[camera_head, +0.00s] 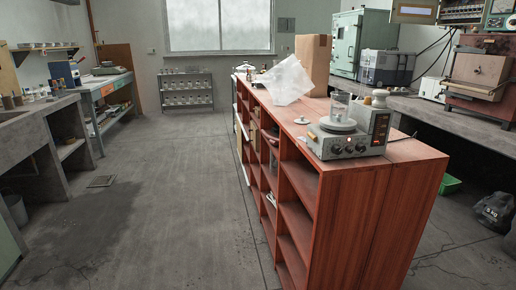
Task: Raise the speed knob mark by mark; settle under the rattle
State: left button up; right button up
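A grey stirrer-like unit (325,149) stands on the near end of the reddish wooden shelf unit. Its front panel carries several dark knobs (349,149) in a row; which one is the speed knob, and where its marks are, is too small to tell. A round pale plate (338,124) sits on top of it, with a clear glass beaker (339,104) on the plate. A grey box with a small reddish display (380,128) stands right behind it, touching or nearly so. Neither of my grippers shows in the head view.
The shelf unit (365,215) has open shelves on its left side. A white lid-like disc (302,121), a crumpled clear sheet (286,82) and a tall cardboard box (312,62) lie farther back on its top. Open concrete floor (175,200) is at left.

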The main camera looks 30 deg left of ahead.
aim_at(336, 149)
jog(key=i+l+u, duration=0.15)
jog(key=u, duration=0.35)
jog(key=i+l+u, duration=0.15)
jog(key=u, duration=0.35)
jog(key=i+l+u, duration=0.1)
jog(key=l+u, duration=0.2)
jog(key=u, duration=0.2)
jog(key=l+u, duration=0.3)
jog(key=u, duration=0.15)
jog(key=l+u, duration=0.3)
jog(key=u, duration=0.2)
jog(key=i, duration=0.05)
